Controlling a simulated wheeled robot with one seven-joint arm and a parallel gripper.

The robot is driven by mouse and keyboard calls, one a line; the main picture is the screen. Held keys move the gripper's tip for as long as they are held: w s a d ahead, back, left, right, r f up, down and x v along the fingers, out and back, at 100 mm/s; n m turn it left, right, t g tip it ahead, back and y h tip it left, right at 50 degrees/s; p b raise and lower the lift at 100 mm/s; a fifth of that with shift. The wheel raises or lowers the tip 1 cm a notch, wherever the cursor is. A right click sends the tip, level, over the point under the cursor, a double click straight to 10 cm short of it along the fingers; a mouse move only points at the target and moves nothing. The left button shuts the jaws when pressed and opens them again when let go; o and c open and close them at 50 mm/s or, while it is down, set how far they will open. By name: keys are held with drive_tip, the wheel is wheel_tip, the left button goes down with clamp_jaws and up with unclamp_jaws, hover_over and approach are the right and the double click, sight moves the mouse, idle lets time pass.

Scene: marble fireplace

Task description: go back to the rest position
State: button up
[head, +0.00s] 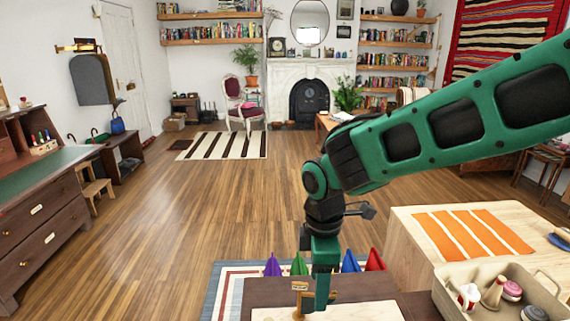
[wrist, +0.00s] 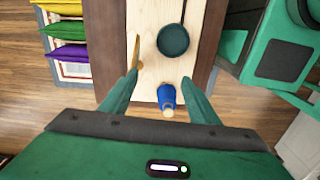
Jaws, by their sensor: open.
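My gripper (head: 318,292) hangs pointing down at the end of my green arm, low in the middle of the head view, over a dark table with a pale wooden board (head: 345,312). In the wrist view my gripper (wrist: 160,75) has its two green fingers spread apart with nothing held between them. A small blue bottle-like thing (wrist: 166,93) with a pale end shows between the fingers, over the board; its distance below them is hard to tell.
A dark green pan (wrist: 173,40) and a thin wooden tool (wrist: 136,52) lie on the board. Several coloured pointed cushions, one purple (head: 272,265), stand behind the table. Open floor (head: 215,215) lies left.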

drive_tip(key=s+d+r+m, duration=0.2)
drive_tip(key=d+m, duration=0.4)
drive_tip(key=d, duration=0.5)
drive_tip(key=s+d+r+m, duration=0.2)
drive_tip(key=d+m, duration=0.5)
drive_tip(key=d, duration=0.5)
drive_tip(key=s+d+m, duration=1)
drive_tip(key=s+m, duration=0.1)
drive_tip(key=s, duration=0.2)
drive_tip(key=shift+s+d, duration=0.35)
drive_tip(key=shift+d, duration=0.05)
drive_tip(key=shift+f, duration=0.1)
drive_tip(key=shift+w+f, duration=0.25)
drive_tip(key=shift+w, duration=0.4)
